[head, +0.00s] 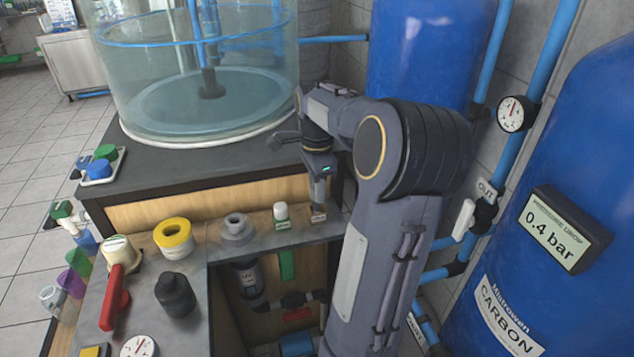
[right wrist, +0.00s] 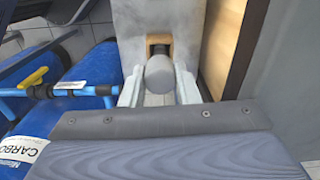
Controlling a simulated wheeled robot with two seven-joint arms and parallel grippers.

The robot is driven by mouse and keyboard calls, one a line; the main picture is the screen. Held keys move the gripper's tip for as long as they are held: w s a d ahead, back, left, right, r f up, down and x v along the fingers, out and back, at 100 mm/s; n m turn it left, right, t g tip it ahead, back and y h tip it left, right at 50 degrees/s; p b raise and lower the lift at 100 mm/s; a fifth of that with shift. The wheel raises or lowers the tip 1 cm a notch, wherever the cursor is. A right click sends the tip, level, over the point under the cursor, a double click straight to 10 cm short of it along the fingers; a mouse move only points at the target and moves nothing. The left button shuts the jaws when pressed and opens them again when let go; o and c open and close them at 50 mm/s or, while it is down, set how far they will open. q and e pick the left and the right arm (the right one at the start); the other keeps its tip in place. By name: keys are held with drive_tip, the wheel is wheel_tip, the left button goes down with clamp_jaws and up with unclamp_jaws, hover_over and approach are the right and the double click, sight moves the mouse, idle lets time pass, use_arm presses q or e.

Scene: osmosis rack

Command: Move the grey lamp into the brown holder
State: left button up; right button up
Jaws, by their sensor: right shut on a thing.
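My right gripper (head: 318,197) points down at the back right end of the grey bench shelf. In the right wrist view its two pale fingers (right wrist: 159,88) are shut on the grey lamp (right wrist: 160,74), whose rounded grey end shows between them. The brown holder (head: 318,214) is a small block on the shelf directly below the fingertips. In the right wrist view the holder (right wrist: 158,40) shows just beyond the lamp, with a dark opening. I cannot tell whether the lamp is inside the holder or just above it. My left gripper is not in view.
A white-and-green capped bottle (head: 281,213), a grey stepped fitting (head: 236,228), a yellow tape roll (head: 174,236) and a black bottle (head: 175,293) stand left along the shelf. A clear tank (head: 200,75) stands behind. Blue cylinders (head: 570,200) and pipes are close on the right.

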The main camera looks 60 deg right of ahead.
drive_tip(key=shift+f, duration=0.4)
drive_tip(key=shift+f, duration=0.25)
drive_tip(key=shift+f+b, duration=0.85)
drive_tip(key=shift+f, duration=0.3)
drive_tip(key=o, duration=1.3)
drive_tip(key=shift+c, duration=0.2)
wheel_tip(320, 180, up, 8)
drive_tip(key=p, duration=0.7)
drive_tip(key=shift+r+p, duration=0.15)
drive_tip(key=shift+p, duration=0.25)
